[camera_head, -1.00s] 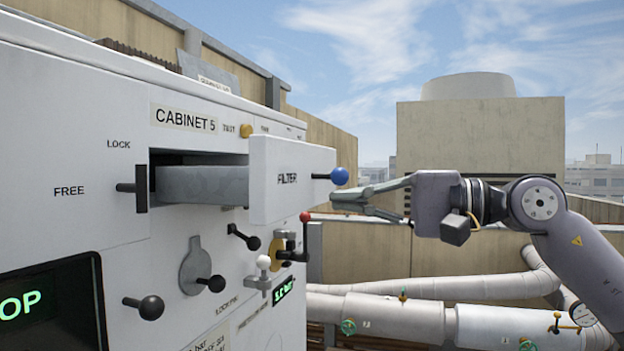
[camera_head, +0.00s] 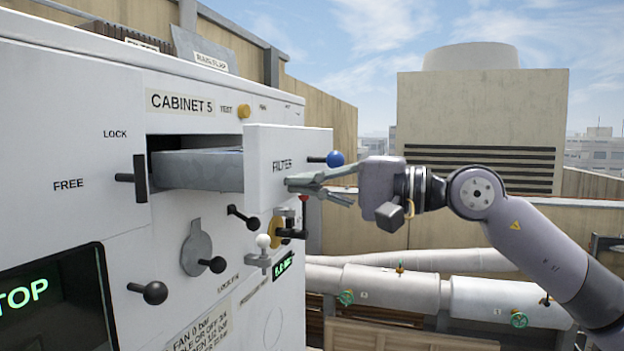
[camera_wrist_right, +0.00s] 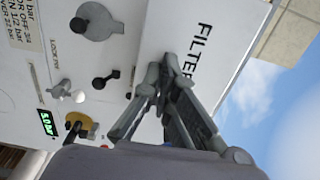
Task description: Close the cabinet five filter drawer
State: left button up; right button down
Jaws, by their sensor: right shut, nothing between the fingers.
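The filter drawer (camera_head: 262,175) of cabinet five sticks out of its slot, its grey side (camera_head: 197,170) showing between its front and the cabinet (camera_head: 70,130). Its white front reads FILTER and carries a blue ball knob (camera_head: 335,158). My right gripper (camera_head: 290,184) is shut and empty, with its fingertips at the lower part of the drawer front, below the knob. In the right wrist view the fingertips (camera_wrist_right: 160,72) overlap the drawer front (camera_wrist_right: 190,25) beside the lettering; I cannot tell whether they touch it. My left gripper is not in view.
A black LOCK/FREE handle (camera_head: 138,178) stands left of the slot, near FREE. Below the drawer several levers stick out, including a black-knobbed one (camera_head: 243,217) and a white-knobbed one (camera_head: 263,241). Pipes (camera_head: 390,288) run behind.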

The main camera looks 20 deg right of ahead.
jog(key=p+x, duration=0.1)
jog(key=x, duration=1.7)
jog(key=shift+w+a+p, duration=0.15)
jog(key=shift+p, duration=0.25)
jog(key=shift+r, duration=0.1)
